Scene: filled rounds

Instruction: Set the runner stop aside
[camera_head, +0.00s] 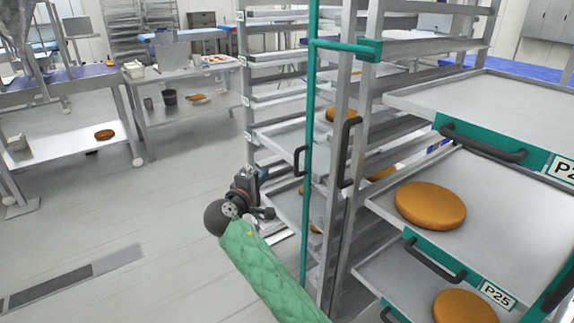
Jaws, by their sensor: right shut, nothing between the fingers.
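A teal upright bar (312,120) runs down the front of the tall metal rack. A teal bracket (345,48) joins it to the rack post near the top. This bar may be the runner stop; I cannot tell for certain. My right gripper (254,182) is left of the bar, in front of the rack's lower left side. It is small in view, shut and empty, apart from the bar. My right arm's green sleeve hides part of the rack's foot. My left gripper is not in view.
The rack (375,120) holds trays on runners. At right, trays with black handles and labels carry round brown cakes (430,205). Worktables (180,68) stand at back left, with another cake (104,134) on a low shelf. The floor (170,200) left of my arm is clear, with a drain grate (50,288).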

